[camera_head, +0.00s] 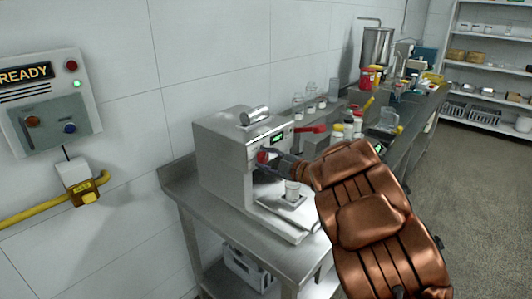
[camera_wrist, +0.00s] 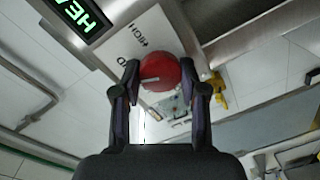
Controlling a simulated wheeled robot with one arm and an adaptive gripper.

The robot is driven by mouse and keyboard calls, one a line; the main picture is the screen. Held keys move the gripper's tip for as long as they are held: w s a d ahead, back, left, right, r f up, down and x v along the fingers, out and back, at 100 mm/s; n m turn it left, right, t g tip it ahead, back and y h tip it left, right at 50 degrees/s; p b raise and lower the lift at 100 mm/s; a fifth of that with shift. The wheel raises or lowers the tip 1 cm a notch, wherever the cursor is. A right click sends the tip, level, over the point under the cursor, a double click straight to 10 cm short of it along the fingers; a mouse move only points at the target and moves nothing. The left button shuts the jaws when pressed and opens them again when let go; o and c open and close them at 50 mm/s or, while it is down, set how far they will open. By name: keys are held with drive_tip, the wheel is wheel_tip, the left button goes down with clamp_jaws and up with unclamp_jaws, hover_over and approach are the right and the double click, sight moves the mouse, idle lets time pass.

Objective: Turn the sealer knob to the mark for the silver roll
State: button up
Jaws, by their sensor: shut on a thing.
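The sealer (camera_head: 222,160) is a grey metal machine on a steel table, with a small green-lit display (camera_head: 277,139) on its front. The silver roll (camera_head: 254,114) lies on top of it. The red knob (camera_head: 262,157) is on its front face. In the wrist view the red knob (camera_wrist: 168,72) has a pale pointer line toward the left. My gripper (camera_wrist: 168,84) is shut on the knob, one finger at each side. In the head view my gripper (camera_head: 272,160) reaches the knob from the right. Printed labels beside the knob are partly hidden by my left finger.
A red-handled item (camera_head: 312,129), jars and bottles are on the counter behind. A control panel (camera_head: 45,100) reading READY is on the left wall. Open floor (camera_head: 470,200) lies at right.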

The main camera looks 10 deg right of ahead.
drive_tip(key=shift+m+p, duration=0.6)
drive_tip(key=shift+m, duration=0.2)
drive_tip(key=o, duration=1.1)
drive_tip(key=shift+o, duration=0.2)
drive_tip(key=v, duration=1.2)
drive_tip(key=shift+w+d, duration=0.1)
drive_tip(key=shift+w, duration=0.05)
